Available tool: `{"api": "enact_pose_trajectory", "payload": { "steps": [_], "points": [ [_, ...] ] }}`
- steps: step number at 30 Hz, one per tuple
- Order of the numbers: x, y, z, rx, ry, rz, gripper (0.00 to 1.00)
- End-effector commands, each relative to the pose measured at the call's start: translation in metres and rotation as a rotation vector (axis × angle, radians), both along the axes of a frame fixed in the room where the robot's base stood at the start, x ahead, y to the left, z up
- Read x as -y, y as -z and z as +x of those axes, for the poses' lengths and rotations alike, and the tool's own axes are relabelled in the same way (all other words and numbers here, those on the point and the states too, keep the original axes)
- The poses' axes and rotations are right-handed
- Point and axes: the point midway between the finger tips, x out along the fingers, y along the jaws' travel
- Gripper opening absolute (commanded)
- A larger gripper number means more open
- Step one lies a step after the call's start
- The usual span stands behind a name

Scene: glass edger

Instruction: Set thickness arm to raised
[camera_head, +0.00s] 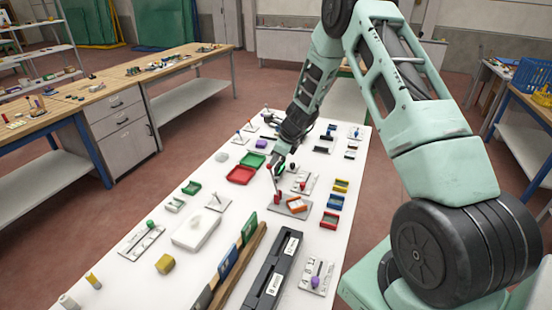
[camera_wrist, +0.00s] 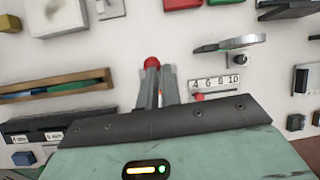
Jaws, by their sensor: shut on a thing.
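My gripper (camera_head: 277,167) reaches down over the middle of the white table in the head view. In the wrist view its two fingers are close together around a red ball knob (camera_wrist: 152,63), which shows at the fingertips. I take this knob to be the end of the thickness arm; the rest of that arm is hidden by the fingers. In the head view a red upright (camera_head: 276,190) stands just below my fingertips on a grey base plate (camera_head: 299,214). The arm's angle cannot be told clearly.
An orange block (camera_head: 295,203) lies on the base plate. A scale plate marked 4 6 8 10 (camera_wrist: 220,82) with a red slider is right of my fingers. A red tray (camera_head: 241,175) is to the left, small coloured bins (camera_head: 335,202) to the right. A long black rail lies in front.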

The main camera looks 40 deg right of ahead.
Motion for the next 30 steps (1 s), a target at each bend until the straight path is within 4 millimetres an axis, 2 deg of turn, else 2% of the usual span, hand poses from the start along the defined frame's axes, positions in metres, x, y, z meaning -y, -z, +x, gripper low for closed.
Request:
{"api": "enact_pose_trajectory", "payload": {
  "steps": [1, 20, 26, 30],
  "points": [
    [-0.017, 0.003, 0.008, 0.008, -0.017, 0.018, 0.0],
    [-0.016, 0.003, 0.006, 0.007, -0.014, 0.02, 0.0],
    [-0.01, -0.02, -0.004, 0.011, -0.015, 0.016, 0.0],
    [0.001, -0.047, -0.018, 0.011, -0.008, 0.009, 0.0]
  ]
}}
